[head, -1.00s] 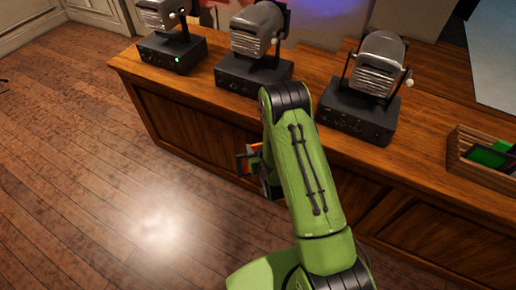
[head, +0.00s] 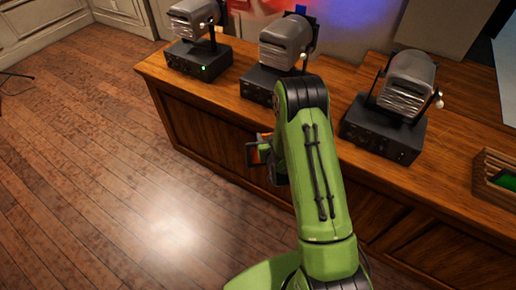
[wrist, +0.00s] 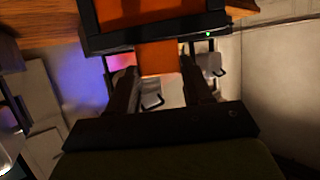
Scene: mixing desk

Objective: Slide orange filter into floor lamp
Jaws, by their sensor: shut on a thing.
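My gripper (head: 262,152) is in front of the desk's front panel, below the tabletop, and is mostly hidden by my green arm. It is shut on the orange filter (head: 265,138), of which only a small part shows in the head view. In the wrist view the filter's orange tab (wrist: 158,58) lies between the fingers, under a black frame with orange inside it. Three grey lamps stand on black bases on the desk: left (head: 193,18), middle (head: 287,42) and right (head: 409,84). I cannot tell which is the floor lamp. The left base has a green light.
The wooden desk (head: 195,95) runs from upper left to lower right. A wooden rack (head: 493,180) with a green piece stands at its right. The floor (head: 110,170) left of the desk is clear. Red and blue light falls on the back wall.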

